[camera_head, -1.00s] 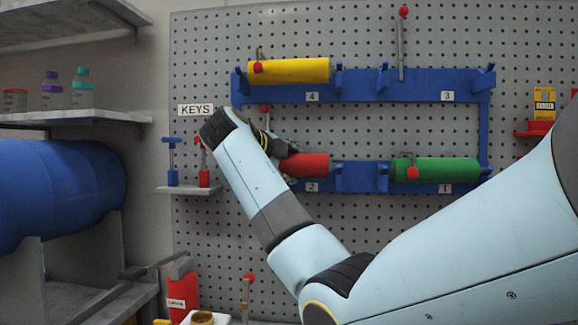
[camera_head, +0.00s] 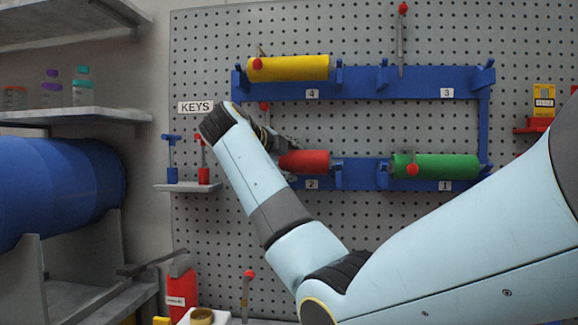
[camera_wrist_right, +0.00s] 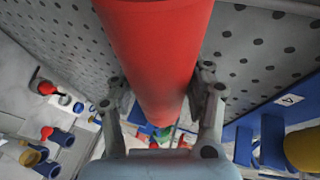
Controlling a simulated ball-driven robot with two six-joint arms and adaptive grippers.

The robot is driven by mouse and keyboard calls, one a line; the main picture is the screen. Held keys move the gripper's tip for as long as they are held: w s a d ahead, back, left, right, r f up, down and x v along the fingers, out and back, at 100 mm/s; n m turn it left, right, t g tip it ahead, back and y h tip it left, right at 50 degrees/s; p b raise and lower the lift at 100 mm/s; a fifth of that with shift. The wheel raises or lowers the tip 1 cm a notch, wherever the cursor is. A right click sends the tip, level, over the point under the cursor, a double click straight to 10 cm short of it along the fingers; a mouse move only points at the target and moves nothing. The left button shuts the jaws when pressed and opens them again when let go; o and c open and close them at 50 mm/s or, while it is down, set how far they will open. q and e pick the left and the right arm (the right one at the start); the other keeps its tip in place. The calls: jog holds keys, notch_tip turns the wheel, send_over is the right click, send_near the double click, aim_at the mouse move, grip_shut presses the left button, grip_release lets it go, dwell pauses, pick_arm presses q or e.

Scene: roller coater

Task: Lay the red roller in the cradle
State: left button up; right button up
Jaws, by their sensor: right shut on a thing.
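The red roller (camera_head: 305,161) lies level at position 2, lower left of the blue rack (camera_head: 360,88). My right gripper (camera_head: 287,148) is at its left end, partly hidden behind my own arm. In the wrist view the red roller (camera_wrist_right: 158,55) runs between the two fingers of the right gripper (camera_wrist_right: 160,105), which is shut on it. I cannot tell in the head view whether the roller still touches the rack. No separate empty cradle can be made out for certain. My left gripper is not in view.
A yellow roller (camera_head: 290,68) lies at position 4 and a green roller (camera_head: 440,167) at position 1. Position 3 is empty. A small shelf (camera_head: 187,187) with keys is left of my arm.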

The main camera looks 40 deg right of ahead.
jog(key=shift+f+b, duration=0.45)
jog(key=shift+b, duration=0.3)
dwell(0.7)
jog(key=o, duration=1.1)
jog(key=shift+o, duration=0.2)
jog(key=shift+a, duration=0.1)
jog(key=v, duration=1.2)
